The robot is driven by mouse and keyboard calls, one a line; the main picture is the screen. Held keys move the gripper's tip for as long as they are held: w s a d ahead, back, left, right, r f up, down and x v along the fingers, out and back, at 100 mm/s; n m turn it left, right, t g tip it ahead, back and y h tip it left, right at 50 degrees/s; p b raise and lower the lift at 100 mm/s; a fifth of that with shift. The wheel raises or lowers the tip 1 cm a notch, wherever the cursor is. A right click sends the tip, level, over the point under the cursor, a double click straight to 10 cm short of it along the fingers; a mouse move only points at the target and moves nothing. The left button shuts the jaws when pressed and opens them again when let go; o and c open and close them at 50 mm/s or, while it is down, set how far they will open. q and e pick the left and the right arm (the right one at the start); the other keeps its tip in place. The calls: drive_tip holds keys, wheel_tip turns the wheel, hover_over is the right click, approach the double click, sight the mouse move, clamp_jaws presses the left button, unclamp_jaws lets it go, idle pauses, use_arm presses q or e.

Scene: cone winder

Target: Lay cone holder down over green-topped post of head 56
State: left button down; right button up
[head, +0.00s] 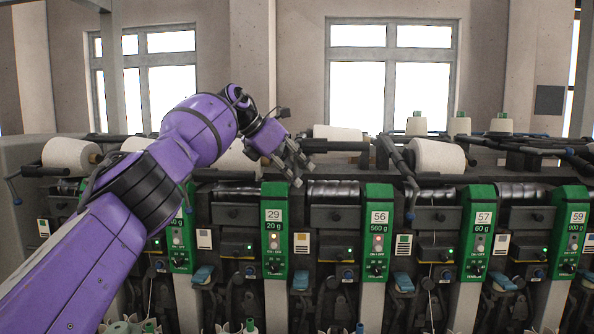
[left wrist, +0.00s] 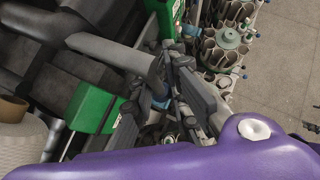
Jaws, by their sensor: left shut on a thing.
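Head 56's post (head: 377,235) has a green top with a white number plate and a pale column below. My left gripper (head: 293,172) is up and to the left of it, above the gap between the green tops of 29 and 56. It is shut on part of the cone holder, whose dark bar (head: 345,146) runs to the right behind the fingers. A white cone (head: 338,133) shows behind that bar. In the left wrist view the left gripper (left wrist: 185,92) fingers are close together; the gripped part is mostly hidden. My right gripper is not in view.
Green-topped posts 29 (head: 274,230), 57 (head: 479,230) and 59 (head: 570,230) stand along the row. Head 57's white cone (head: 437,156) is at the right. A round bobbin carrier (left wrist: 226,45) shows below in the left wrist view, beside open floor (left wrist: 285,60).

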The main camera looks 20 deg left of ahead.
use_arm(q)
drive_tip(key=shift+a+r, duration=0.15)
drive_tip(key=shift+r, duration=0.2)
drive_tip(key=c, duration=2)
unclamp_jaws()
drive_tip(key=shift+o, duration=0.8)
drive_tip(key=shift+w+f, duration=0.2)
drive_tip(key=shift+f, duration=0.05)
drive_tip(key=shift+s+a+r, duration=0.15)
drive_tip(key=shift+s+r, duration=0.15)
drive_tip(key=shift+r, duration=0.05)
drive_tip(key=v, duration=1.1)
drive_tip(key=shift+a, duration=0.1)
